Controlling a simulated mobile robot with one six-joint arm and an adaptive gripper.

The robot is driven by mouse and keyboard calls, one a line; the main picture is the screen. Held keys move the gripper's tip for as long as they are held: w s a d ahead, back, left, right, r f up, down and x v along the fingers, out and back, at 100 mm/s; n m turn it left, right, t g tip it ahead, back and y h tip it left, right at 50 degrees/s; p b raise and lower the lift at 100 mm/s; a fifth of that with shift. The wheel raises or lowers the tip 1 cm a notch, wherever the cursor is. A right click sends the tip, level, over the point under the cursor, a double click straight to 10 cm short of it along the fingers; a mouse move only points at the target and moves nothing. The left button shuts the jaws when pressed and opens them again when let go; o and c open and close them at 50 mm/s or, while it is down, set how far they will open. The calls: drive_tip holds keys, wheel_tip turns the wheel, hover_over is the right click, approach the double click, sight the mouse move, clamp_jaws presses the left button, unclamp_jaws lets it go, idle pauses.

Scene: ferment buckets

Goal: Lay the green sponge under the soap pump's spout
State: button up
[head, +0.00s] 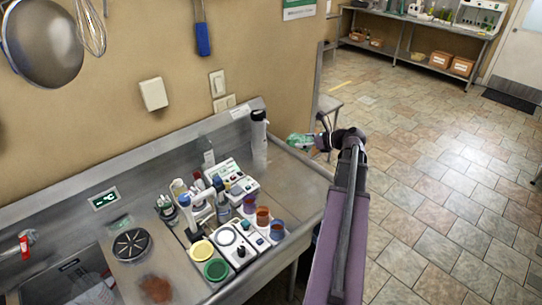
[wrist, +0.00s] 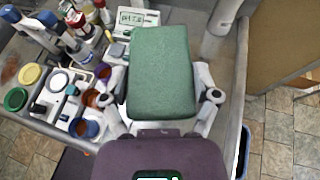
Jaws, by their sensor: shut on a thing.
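The green sponge (wrist: 160,72) is a thick block, held level between the two fingers of my gripper (head: 320,141) and filling the middle of the wrist view. In the head view the sponge (head: 300,141) shows small at the gripper's left side, in the air by the counter's right end. No soap pump is clear to me. A small grey bottle (head: 208,153) with a narrow top stands by the back wall, and a tall white cylinder with a dark top (head: 258,136) stands right of it. I cannot tell whether either has a spout.
The steel counter (head: 296,190) is crowded at its middle with bottles, cups and white instruments (head: 230,242). Its right end is mostly bare. A sink (head: 75,280) lies at the left. The tiled floor (head: 430,170) right of the counter is open.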

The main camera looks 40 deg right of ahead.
drive_tip(key=w+f+m+h+b, duration=0.1)
drive_tip(key=w+f+b, duration=0.3)
drive_tip(key=f+b, duration=0.2)
drive_tip(key=w+f+m+h+b, duration=0.1)
drive_tip(key=w+f+b, duration=0.4)
drive_tip(key=f+b, duration=0.2)
drive_tip(key=w+f+m+h+b, duration=0.1)
drive_tip(key=w+f+b, duration=0.4)
drive_tip(key=f+b, duration=0.2)
drive_tip(key=shift+f+t+h, duration=0.3)
drive_tip(key=shift+t, duration=0.1)
drive_tip(key=shift+w+a+f+b, duration=0.15)
drive_tip(key=shift+w+f+b, duration=0.2)
drive_tip(key=shift+b, duration=0.05)
drive_tip(key=shift+w, duration=0.1)
drive_tip(key=b, duration=0.1)
hover_over(272, 155)
drive_tip(key=s, duration=0.1)
drive_tip(key=shift+a+f, duration=0.25)
drive_tip(key=shift+f, duration=0.45)
drive_tip(key=shift+w+d, duration=0.35)
drive_tip(key=shift+w, duration=0.2)
wheel_tip(272, 155, down, 4)
drive_tip(key=b, duration=0.4)
drive_tip(key=shift+r, duration=0.2)
